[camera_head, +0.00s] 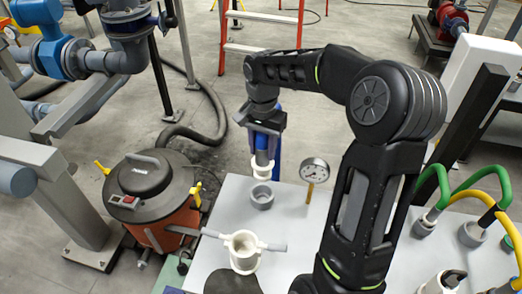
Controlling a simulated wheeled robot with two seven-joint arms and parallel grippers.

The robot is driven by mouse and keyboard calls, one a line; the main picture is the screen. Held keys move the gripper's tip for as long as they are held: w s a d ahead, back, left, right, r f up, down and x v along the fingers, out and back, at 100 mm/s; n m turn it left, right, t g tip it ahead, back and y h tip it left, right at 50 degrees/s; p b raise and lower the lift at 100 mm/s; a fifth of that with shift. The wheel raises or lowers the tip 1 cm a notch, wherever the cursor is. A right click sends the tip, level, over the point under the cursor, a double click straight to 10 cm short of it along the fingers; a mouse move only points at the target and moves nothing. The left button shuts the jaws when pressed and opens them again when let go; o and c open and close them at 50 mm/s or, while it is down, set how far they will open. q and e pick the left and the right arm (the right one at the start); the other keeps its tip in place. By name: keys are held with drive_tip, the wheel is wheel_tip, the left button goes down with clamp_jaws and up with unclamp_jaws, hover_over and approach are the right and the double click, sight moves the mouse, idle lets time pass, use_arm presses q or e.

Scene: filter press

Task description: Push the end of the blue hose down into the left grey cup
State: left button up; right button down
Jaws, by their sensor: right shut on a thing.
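My right gripper (264,128) is shut on the blue hose (262,144), near its end. The hose end points down and has a white collar (262,168). It is just above the left grey cup (262,197), which stands on the pale table, and a small gap seems to show between them. More of the blue hose hangs behind the gripper, past the table's far edge. My right arm reaches over the table from the bottom of the view. My left gripper is not in view.
A pressure gauge (314,172) stands just right of the cup. A white fitting with grey side pipes (244,252) is nearer. Green hoses (433,182) and a yellow hose (482,197) run into fittings at the right. An orange vacuum (160,215) stands left of the table (213,262).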

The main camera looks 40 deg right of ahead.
sight(262, 164)
drive_tip(key=shift+w, duration=0.2)
drive_tip(key=shift+s+n, duration=0.15)
drive_tip(key=shift+n, duration=0.25)
drive_tip(key=shift+f, duration=0.1)
drive_tip(key=shift+f+b, duration=2.45)
drive_tip(key=shift+f, duration=0.85)
wheel_tip(262, 164, down, 6)
drive_tip(key=b, duration=0.4)
drive_tip(key=shift+b, duration=0.35)
